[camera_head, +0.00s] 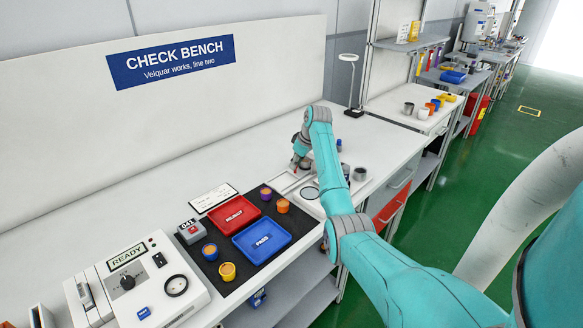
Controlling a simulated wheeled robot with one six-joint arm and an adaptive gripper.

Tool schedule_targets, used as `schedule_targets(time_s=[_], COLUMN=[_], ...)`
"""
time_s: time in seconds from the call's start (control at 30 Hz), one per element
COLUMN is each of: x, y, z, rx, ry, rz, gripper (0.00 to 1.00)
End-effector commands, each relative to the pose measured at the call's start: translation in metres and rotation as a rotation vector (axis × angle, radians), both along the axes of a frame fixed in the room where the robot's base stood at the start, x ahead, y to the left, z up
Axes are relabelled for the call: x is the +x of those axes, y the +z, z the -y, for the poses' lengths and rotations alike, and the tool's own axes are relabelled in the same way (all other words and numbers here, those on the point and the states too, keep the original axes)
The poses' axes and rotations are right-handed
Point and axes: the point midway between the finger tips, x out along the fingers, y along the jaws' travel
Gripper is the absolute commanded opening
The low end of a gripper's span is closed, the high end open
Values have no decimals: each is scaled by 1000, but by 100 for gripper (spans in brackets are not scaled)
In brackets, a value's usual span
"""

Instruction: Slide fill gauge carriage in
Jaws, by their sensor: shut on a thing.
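The fill gauge (285,184) is a pale, flat fixture with a rail on the white bench, in the middle of the view. My gripper (299,163) points down at the rail's far end. It is shut on a small part there, which I take to be the carriage's grip; a bit of red shows at the fingertips. The carriage itself is small and mostly hidden by my gripper and arm, so how far in it sits cannot be told. A dark ring (310,193) lies on the fixture's near right.
A dark mat left of the gauge bears a red REJECT tray (236,213), a blue PASS tray (262,240) and several small pots. A READY console (150,283) stands at the front left. A grey cup (360,174) stands right of my arm.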

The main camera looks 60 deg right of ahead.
Motion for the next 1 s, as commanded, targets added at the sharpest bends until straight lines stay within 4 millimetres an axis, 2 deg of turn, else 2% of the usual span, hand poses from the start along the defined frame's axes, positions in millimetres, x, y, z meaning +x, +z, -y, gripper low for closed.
schedule_targets(time_s=[0.27, 0.3, 0.4, 0.77, 0.87, 1.0], x=[0, -1, -1, -2, -6, -15], y=[2, 2, 2, 4, 13, 36], z=[4, 4, 4, 3, 3, 2], rx=[-9, -10, -10, -6, -7, -8], ry=[-3, -4, -4, -4, -4, -4], rz=[4, 4, 3, 3, 4, 5], gripper=[0, 22, 45, 45, 45, 45])
